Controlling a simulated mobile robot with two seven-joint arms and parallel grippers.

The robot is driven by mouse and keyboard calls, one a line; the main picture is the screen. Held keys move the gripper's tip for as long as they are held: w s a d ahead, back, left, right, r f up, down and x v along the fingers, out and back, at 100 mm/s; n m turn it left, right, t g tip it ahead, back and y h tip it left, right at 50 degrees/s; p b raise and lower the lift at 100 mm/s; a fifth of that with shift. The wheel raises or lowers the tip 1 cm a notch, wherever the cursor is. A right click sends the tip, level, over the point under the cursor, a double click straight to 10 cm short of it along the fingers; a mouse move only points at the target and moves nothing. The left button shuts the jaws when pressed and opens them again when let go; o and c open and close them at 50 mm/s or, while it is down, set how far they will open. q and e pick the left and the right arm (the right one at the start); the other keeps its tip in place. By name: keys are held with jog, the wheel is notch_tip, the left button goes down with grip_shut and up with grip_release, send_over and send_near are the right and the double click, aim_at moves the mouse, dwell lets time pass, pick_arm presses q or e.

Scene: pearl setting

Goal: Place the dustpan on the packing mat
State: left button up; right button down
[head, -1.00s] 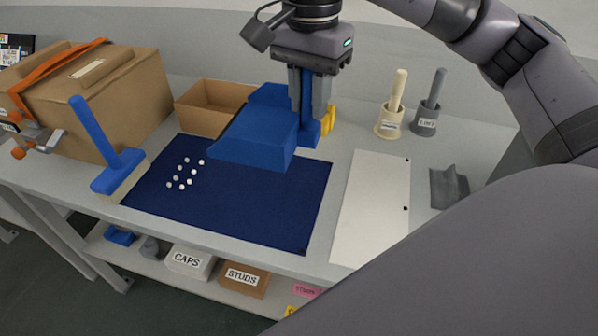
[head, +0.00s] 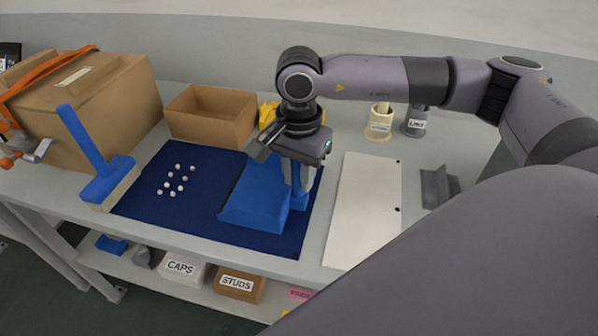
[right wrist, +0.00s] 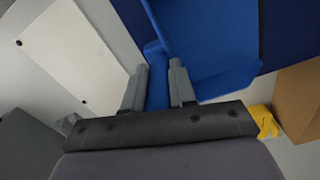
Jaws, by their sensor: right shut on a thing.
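The blue dustpan (head: 254,204) is over the right part of the dark blue packing mat (head: 150,203), very low; I cannot tell whether it touches the mat. My right gripper (head: 298,188) is shut on the dustpan's handle. In the right wrist view the dustpan (right wrist: 208,45) extends from between the two fingers (right wrist: 158,90), with the mat (right wrist: 285,30) beyond it. Several small white pieces (head: 175,180) lie on the left part of the mat. My left gripper is not in view.
A blue-handled brush (head: 85,145) stands at the mat's left edge. An open cardboard box (head: 210,130) is behind the mat. A white board (head: 362,210) lies to the right, with a grey bent piece (head: 437,188) beyond. Two labelled holders (head: 380,122) stand at the back right.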

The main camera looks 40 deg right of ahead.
jog(key=shift+f, duration=0.25)
jog(key=c, duration=0.9)
grip_release()
jog(key=shift+r, duration=0.1)
jog(key=shift+r, duration=0.25)
notch_tip(320, 180, up, 12)
jog(key=shift+f, duration=0.1)
jog(key=shift+a, duration=0.1)
